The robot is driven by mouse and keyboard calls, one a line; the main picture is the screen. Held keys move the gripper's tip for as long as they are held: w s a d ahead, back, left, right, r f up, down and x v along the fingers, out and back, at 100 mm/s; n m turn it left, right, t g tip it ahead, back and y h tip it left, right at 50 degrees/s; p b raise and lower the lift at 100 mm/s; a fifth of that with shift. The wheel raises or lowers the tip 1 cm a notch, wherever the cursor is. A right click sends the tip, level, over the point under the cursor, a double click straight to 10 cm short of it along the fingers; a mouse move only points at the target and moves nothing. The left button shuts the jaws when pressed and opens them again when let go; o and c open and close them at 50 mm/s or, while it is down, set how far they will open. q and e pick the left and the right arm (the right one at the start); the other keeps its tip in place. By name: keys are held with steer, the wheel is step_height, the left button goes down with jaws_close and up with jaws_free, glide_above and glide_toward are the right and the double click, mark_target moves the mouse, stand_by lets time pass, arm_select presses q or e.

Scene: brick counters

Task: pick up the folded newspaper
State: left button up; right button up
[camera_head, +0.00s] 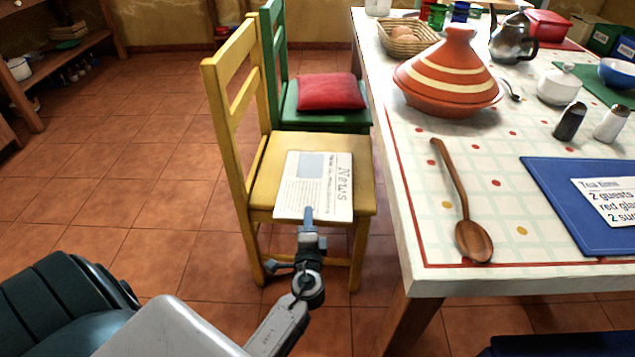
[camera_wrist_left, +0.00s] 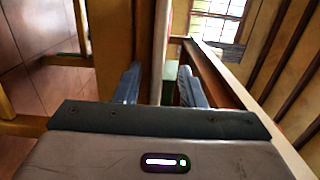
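The folded newspaper (camera_head: 318,185) lies flat on the seat of the yellow wooden chair (camera_head: 365,188), its printed side up and its near edge at the seat's front. My left gripper (camera_head: 308,216) is at that near edge, and in the head view a finger overlaps it. In the left wrist view, the two blue-grey fingers of my left gripper (camera_wrist_left: 160,88) stand apart with a gap between them. A narrow edge runs up between the fingers; I cannot tell whether it is paper or seat. Whether the fingers touch the newspaper is unclear. My right gripper is not in view.
The table (camera_head: 415,232) stands close to the right of the chair, with a wooden spoon (camera_head: 462,205) and a tagine (camera_head: 450,80) on it. A green chair (camera_head: 290,118) with a red cushion (camera_head: 331,92) is behind. Open tiled floor (camera_head: 150,190) lies to the left.

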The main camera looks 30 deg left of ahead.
arm_select(q)
steer(key=shift+x, duration=2.7)
steer(key=shift+f, duration=0.1)
jaws_close()
